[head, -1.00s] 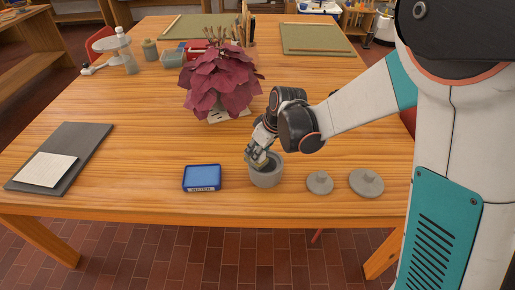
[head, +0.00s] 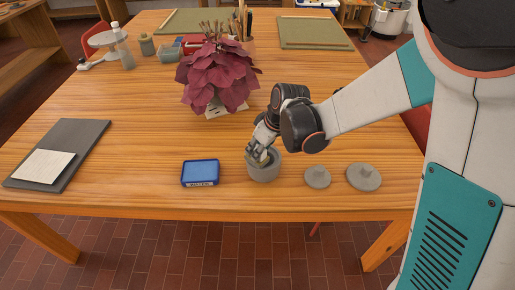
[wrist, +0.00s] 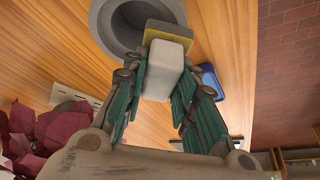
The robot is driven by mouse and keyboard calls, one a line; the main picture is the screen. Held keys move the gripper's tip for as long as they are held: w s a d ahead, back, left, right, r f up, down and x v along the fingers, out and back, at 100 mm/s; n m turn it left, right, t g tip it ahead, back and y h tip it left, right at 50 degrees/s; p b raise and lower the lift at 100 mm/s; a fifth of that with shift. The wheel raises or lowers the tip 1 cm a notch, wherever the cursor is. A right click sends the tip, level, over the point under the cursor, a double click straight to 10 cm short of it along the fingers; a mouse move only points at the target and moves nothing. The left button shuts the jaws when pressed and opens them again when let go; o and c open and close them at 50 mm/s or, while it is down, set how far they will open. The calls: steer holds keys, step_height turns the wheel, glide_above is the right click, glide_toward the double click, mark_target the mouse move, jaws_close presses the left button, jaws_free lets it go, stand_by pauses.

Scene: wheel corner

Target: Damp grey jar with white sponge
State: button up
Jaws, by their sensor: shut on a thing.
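The grey jar (head: 265,174) stands open and upright near the table's front edge. In the wrist view its wide rim (wrist: 105,32) shows at the top. My gripper (head: 261,154) points down at the jar's mouth. The sponge's yellow end overlaps the jar's opening in that view. I cannot tell whether it touches the jar's inside wall.
A blue tray-like box (head: 200,172) lies left of the jar. Two grey lids with knobs, a small one (head: 317,177) and a larger one (head: 363,177), lie to its right. A dark red leafy plant (head: 218,75) stands behind.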

steer(key=shift+r+p, duration=1.6)
steer(key=shift+r, duration=0.95)
